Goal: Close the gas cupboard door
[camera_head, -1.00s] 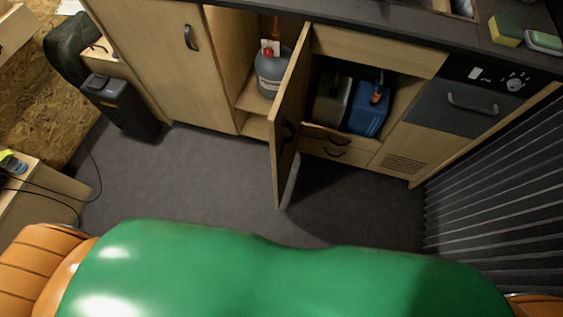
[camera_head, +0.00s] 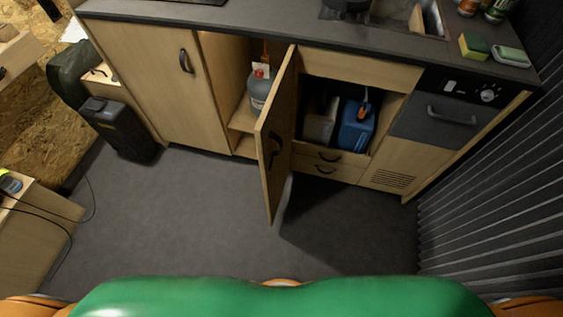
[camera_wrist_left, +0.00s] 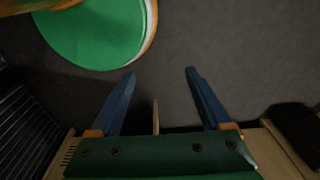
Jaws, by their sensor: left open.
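My right gripper is in no view.
Right of the door, an open compartment holds a blue canister (camera_head: 357,125) above small drawers (camera_head: 325,165). A closed wooden door (camera_head: 150,75) is to the left, with a black case (camera_head: 118,130) beside it. The grey floor (camera_head: 180,220) in front is clear. A dark ribbed wall (camera_head: 490,180) bounds the right.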

